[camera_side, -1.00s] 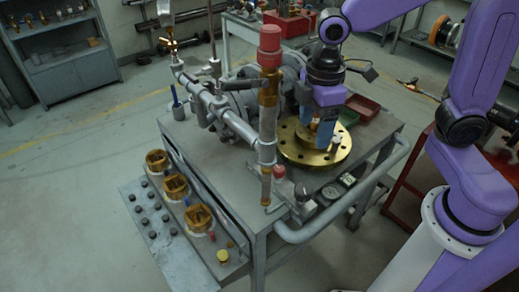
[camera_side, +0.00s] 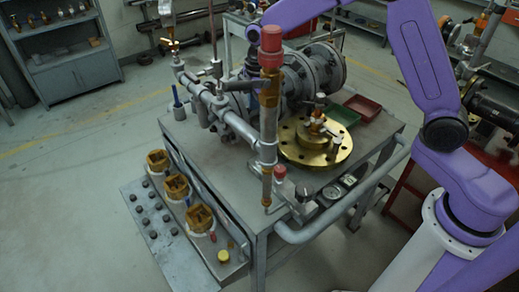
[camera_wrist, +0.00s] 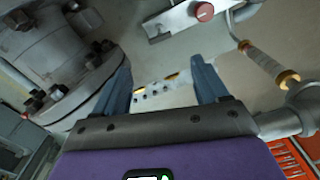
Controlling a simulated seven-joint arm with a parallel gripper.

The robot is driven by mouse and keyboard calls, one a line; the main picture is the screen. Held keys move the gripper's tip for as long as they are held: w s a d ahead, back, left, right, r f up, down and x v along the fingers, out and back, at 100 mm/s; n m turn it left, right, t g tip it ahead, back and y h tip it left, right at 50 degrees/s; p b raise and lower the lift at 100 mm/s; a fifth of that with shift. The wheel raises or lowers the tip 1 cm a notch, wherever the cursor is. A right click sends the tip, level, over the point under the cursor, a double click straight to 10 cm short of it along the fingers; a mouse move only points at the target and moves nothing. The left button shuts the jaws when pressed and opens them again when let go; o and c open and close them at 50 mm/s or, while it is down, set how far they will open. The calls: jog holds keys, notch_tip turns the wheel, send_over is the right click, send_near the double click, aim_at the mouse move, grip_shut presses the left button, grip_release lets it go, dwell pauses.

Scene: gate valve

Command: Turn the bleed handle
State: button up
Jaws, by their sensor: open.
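In the side view, a brass flange (camera_side: 305,150) lies on the cart top with a small brass fitting (camera_side: 317,124) and a light lever (camera_side: 336,143) on it. A red-capped upright (camera_side: 270,60) stands in front of the grey valve pipework (camera_side: 232,118). I cannot tell which part is the bleed handle. My gripper is mostly hidden behind the upright in the side view. In the wrist view my gripper (camera_wrist: 163,85) is open, its two blue fingers apart with nothing held between them.
A large grey bolted flange (camera_wrist: 65,65) is close at left in the wrist view. A red knob (camera_wrist: 205,11) sits on a bracket ahead. In the side view, red (camera_side: 362,106) and green (camera_side: 340,113) trays are behind the brass flange.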

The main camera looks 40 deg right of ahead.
notch_tip(320, 180, down, 15)
jog(key=shift+r, duration=0.1)
dwell(0.3)
jog(key=shift+c, duration=0.3)
jog(key=c, duration=1)
